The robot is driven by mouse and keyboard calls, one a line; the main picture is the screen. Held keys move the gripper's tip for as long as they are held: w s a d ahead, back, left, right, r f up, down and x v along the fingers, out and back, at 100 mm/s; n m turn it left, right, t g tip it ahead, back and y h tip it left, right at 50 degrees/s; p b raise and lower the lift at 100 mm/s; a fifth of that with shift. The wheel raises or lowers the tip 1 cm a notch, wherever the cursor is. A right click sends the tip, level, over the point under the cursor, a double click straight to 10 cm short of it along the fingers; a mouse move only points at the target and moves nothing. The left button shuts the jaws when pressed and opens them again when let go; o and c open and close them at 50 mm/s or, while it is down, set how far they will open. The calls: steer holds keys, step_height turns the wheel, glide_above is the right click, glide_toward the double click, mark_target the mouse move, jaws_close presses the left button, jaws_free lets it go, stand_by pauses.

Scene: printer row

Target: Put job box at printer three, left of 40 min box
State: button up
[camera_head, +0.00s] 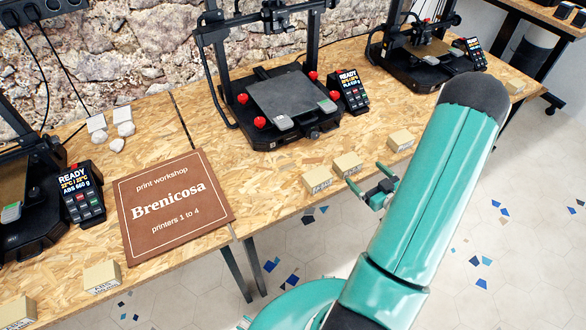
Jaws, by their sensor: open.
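Small tan boxes with printed labels stand along the front edge of the wooden bench. Three are in front of the middle printer (290,98): a left box (317,179), a middle box (347,165) close beside it, and a right box (400,141) farther along. Their labels are too small to read surely, so I cannot tell which is the job box or the 40 min box. My gripper (376,190) is open and looks empty. It appears just right of the middle box, near the bench's front edge. My arm hides part of the bench to the right.
A left printer (28,205) and a right printer (420,60) stand on the same bench (180,130). Two boxes (102,277) (17,312) are at the front left, another (515,86) at the right. A brown sign (175,205) lies flat. Bench left of the left box is clear.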

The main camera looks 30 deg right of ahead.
steer(key=w+r+n+g+h, duration=0.1)
steer(key=w+r+g+h, duration=0.15)
steer(key=w+r, duration=0.65)
steer(key=w+a+r+m+g+h, duration=0.15)
steer(key=a+r+g, duration=0.25)
steer(key=a+r, duration=0.45)
steer(key=s+a+r+g+y, duration=0.2)
steer(key=s+a+r, duration=0.4)
steer(key=s+a, duration=0.3)
steer(key=s+a+r+g+y, duration=0.1)
steer(key=s+a+r, duration=0.5)
steer(key=a, duration=0.8)
steer(key=s+g, duration=0.1)
steer(key=s, duration=0.2)
steer(key=shift+s+a+r+m+y, duration=0.3)
steer(key=shift+m+y, duration=0.05)
steer(key=shift+y, duration=0.05)
steer(key=shift+g, duration=0.25)
